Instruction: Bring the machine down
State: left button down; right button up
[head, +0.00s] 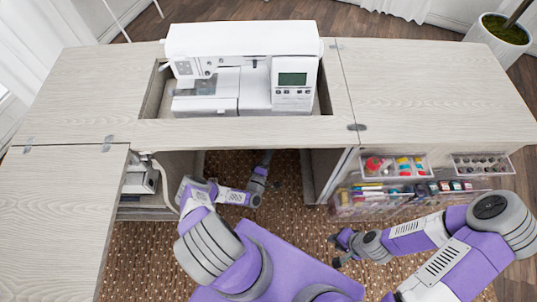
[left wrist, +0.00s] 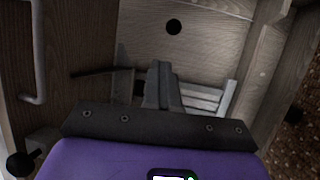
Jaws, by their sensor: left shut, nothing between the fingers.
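The white sewing machine (head: 243,60) stands upright in the opening of the cabinet top, its body raised above the surface. My left gripper (head: 266,157) reaches under the front edge of the cabinet top, into the knee space below the machine, and its tips are partly hidden there. In the left wrist view my left gripper (left wrist: 160,85) has its fingers together with nothing between them. My right gripper (head: 338,250) is open and empty, low in front of the cabinet's right side.
Clear bins (head: 410,200) with coloured sewing supplies hang at the right front. Wooden leaves (head: 435,90) spread right and left (head: 55,215). A grey-white device (head: 140,178) sits in the left compartment. A potted plant (head: 497,35) stands at the back right.

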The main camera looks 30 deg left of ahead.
pick_arm(q)
jog(key=c, duration=1.8)
grip_release()
jog(key=shift+c, duration=0.2)
jog(key=o, duration=0.4)
jog(key=p+v, duration=0.1)
jog(key=v, duration=0.6)
jog(key=shift+s, duration=0.3)
